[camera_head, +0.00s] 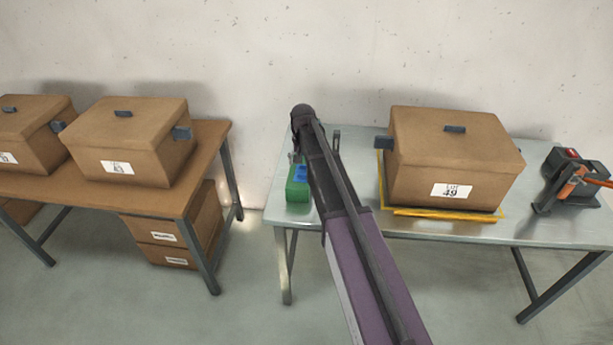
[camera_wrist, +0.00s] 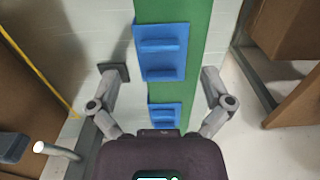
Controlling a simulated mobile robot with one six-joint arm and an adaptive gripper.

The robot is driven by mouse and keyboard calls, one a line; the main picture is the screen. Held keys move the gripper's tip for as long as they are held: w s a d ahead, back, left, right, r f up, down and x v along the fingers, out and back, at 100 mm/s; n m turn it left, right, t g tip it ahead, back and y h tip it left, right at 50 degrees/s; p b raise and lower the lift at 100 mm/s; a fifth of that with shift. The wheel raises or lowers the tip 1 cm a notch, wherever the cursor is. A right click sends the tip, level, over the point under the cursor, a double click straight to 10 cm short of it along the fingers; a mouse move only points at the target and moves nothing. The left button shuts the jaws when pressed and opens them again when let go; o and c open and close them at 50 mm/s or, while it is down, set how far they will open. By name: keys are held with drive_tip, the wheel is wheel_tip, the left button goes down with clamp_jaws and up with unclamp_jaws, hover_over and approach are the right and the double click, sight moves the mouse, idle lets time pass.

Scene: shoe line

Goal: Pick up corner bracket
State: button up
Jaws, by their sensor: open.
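Two blue pieces, bracket-like with a flat plate and a raised ridge, lie on a green block in the wrist view: a larger-looking blue piece (camera_wrist: 161,52) and a lower one (camera_wrist: 165,114). I cannot tell for sure which is the corner bracket. The green block (camera_wrist: 187,55) also shows in the head view (camera_head: 298,190), with a bit of blue (camera_head: 300,172) on top, partly hidden by my arm. My gripper (camera_wrist: 162,73) is open over the green block, its fingers either side of the blue pieces, nothing between them gripped. In the head view my arm hides most of it.
A brown carton (camera_head: 440,165) stands on a yellow-edged base on the grey table (camera_head: 340,210), right of my arm. An orange-handled device (camera_head: 570,185) is at the far right. A brown table (camera_head: 60,190) with cartons stands left, past a floor gap.

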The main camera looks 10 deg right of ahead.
sight(304, 176)
drive_tip(key=shift+f, duration=0.1)
drive_tip(key=shift+w+d+f+b, duration=0.1)
drive_tip(key=shift+f+b, duration=1.15)
drive_tip(key=shift+b, duration=0.1)
drive_tip(key=shift+w+f+b, duration=0.1)
drive_tip(key=shift+f+b, duration=1.15)
drive_tip(key=shift+b, duration=0.05)
drive_tip(key=c, duration=1.2)
